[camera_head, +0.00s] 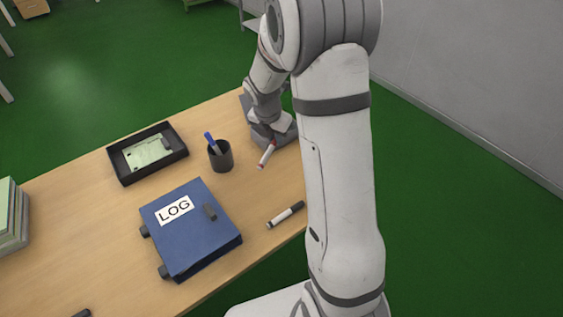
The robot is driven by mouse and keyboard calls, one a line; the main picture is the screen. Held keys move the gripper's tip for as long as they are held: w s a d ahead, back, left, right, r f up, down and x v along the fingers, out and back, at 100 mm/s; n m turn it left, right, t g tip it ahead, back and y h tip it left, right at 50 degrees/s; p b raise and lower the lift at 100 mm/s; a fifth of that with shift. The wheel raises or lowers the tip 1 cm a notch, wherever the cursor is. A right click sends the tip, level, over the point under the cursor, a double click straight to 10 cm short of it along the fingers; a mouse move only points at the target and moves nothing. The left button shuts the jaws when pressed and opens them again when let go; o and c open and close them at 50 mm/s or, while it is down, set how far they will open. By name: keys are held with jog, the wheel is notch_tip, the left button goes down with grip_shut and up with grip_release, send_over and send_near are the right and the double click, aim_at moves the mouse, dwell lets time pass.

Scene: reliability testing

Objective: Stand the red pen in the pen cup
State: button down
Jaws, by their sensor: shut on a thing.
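A blue LOG binder (192,238) lies in front of the cup, with a small dark object on it. A black-capped marker (285,215) lies near the table's right edge.

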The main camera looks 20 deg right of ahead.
jog(key=w+a+r+n+t+y, duration=0.2)
jog(key=w+a+r+n+t, duration=0.6)
jog(key=w, duration=0.3)
jog(key=a+r+n+y, duration=0.4)
jog(key=a+n+y, duration=0.65)
jog(key=a, duration=0.25)
jog(key=s+d+f+b, duration=0.2)
jog(key=f+b, duration=0.2)
jog(key=f, duration=0.1)
jog(key=s+d+f+b, duration=0.1)
jog(key=s+f+b, duration=0.1)
jog(key=f+b, duration=0.2)
jog(key=shift+d+f+g+b, duration=0.35)
jog(key=shift+f+g+b, duration=0.05)
jog(key=shift+f, duration=0.55)
jog(key=shift+n, duration=0.25)
jog(key=c, duration=1.3)
grip_release()
